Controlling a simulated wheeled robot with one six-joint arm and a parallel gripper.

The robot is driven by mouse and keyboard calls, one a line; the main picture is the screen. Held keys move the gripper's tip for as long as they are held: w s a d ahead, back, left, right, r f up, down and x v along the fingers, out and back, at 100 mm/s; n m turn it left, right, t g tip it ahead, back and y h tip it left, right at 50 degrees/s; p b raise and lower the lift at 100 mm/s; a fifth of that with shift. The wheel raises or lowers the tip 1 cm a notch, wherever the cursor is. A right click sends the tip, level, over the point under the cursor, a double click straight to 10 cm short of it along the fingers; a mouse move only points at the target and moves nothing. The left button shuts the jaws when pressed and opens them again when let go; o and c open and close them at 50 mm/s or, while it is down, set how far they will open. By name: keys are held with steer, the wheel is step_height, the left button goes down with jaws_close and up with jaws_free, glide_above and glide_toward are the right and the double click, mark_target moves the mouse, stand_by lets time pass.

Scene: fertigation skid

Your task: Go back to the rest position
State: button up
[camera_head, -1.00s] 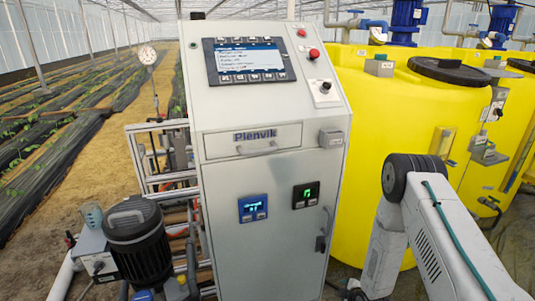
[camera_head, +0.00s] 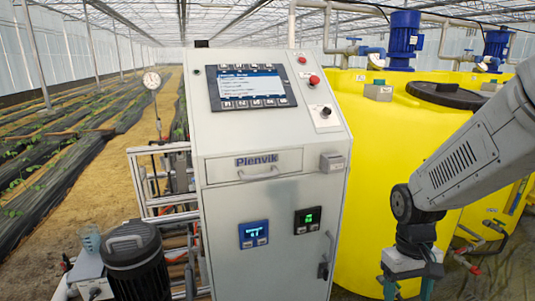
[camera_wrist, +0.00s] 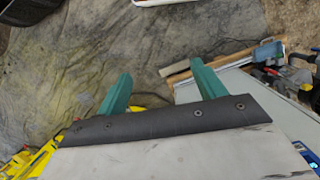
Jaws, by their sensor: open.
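My gripper (camera_head: 408,288) hangs at the lower right of the head view, in front of the yellow tank and to the right of the control cabinet. In the wrist view its two green fingers (camera_wrist: 160,90) stand apart with nothing between them. The fingertips point over a stained grey-brown floor (camera_wrist: 120,50). My gripper touches nothing that I can see. In the head view the finger ends are cut off by the bottom edge.
The grey control cabinet (camera_head: 225,215) with a screen (camera_head: 251,87) stands in the middle. Yellow tanks (camera_head: 375,130) with blue motors (camera_head: 404,38) fill the right. A black pump motor (camera_head: 136,262) is at lower left. Crop rows (camera_head: 60,150) lie beyond.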

steer(key=s+a+r+m+t, duration=0.1)
steer(key=s+a+r+t, duration=0.2)
steer(key=s+r, duration=1.1)
step_height(320, 180, up, 2)
steer(key=shift+s+r+t+y, duration=0.1)
steer(key=shift+s+t+y, duration=0.2)
steer(key=shift+s+t, duration=0.1)
stand_by(0.7)
